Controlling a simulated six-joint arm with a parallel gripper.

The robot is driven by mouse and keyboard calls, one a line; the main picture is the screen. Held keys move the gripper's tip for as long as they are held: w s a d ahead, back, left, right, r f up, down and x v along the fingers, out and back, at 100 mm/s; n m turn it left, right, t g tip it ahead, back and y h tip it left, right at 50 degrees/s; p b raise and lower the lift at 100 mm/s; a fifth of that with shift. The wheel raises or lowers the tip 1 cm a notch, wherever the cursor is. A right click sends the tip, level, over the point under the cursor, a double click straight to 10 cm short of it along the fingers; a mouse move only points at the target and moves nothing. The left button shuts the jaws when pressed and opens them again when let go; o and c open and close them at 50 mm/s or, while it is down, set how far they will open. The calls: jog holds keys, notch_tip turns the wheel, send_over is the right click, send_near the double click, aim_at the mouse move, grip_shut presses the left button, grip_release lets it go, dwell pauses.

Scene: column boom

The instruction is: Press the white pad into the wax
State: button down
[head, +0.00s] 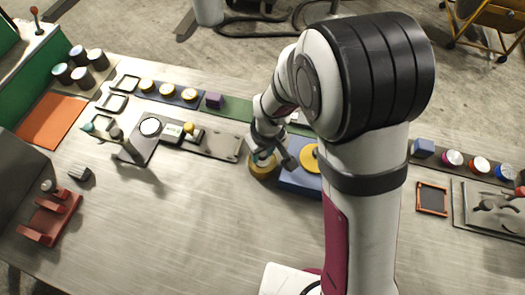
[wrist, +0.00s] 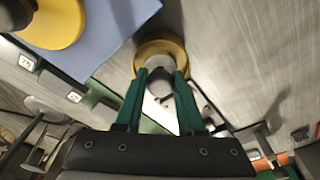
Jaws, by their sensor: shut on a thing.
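My gripper (head: 268,150) points down near the middle of the bench, left of the blue mat (head: 298,182). In the wrist view its two green fingers (wrist: 160,82) are shut on a rounded grey knob (wrist: 158,64). A round yellow piece (wrist: 150,49) with a raised rim lies directly below the knob; it also shows under my gripper in the head view (head: 262,172). The knob hides its middle. I cannot make out the white pad or tell whether what I hold touches the yellow piece.
Another yellow disc (head: 309,157) lies on the blue mat, close to the right of my gripper. A grey plate (head: 220,144) with small parts is to the left. A red stand (head: 50,217) is far left.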

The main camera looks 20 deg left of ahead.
dwell(0.3)
jog(key=shift+r, duration=3.5)
